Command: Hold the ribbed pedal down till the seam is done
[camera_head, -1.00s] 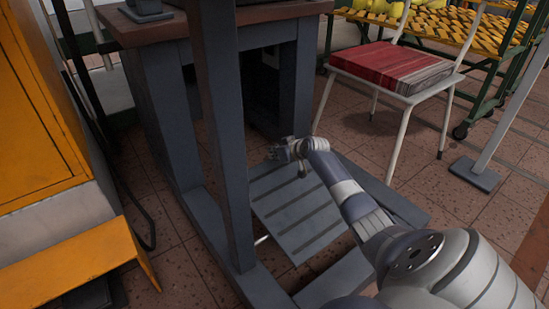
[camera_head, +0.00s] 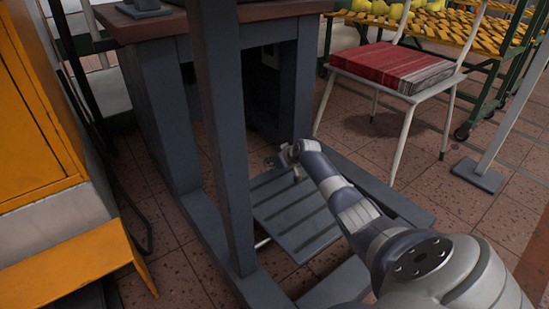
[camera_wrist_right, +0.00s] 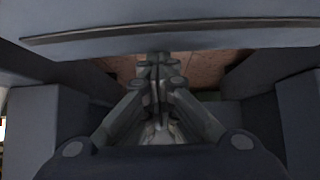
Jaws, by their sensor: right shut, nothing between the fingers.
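The ribbed pedal (camera_head: 297,218) is a grey slatted plate low inside the frame of the grey machine stand. My right gripper (camera_head: 280,158) is at the pedal's far end, fingers pointing away from me, and hides part of that end. I cannot tell whether it touches the pedal. In the right wrist view the fingers (camera_wrist_right: 156,72) are together with nothing between them. A grey surface with a dark line (camera_wrist_right: 180,30) crosses the top of that view; I cannot tell if it is the pedal. My left gripper is not in view. The seam is not in view.
A grey post (camera_head: 224,140) of the stand rises left of the pedal. A white-legged chair (camera_head: 403,95) carries a red and grey block (camera_head: 392,66). An orange cabinet (camera_head: 35,120) is at the left. Open tiled floor (camera_head: 445,195) lies at the right.

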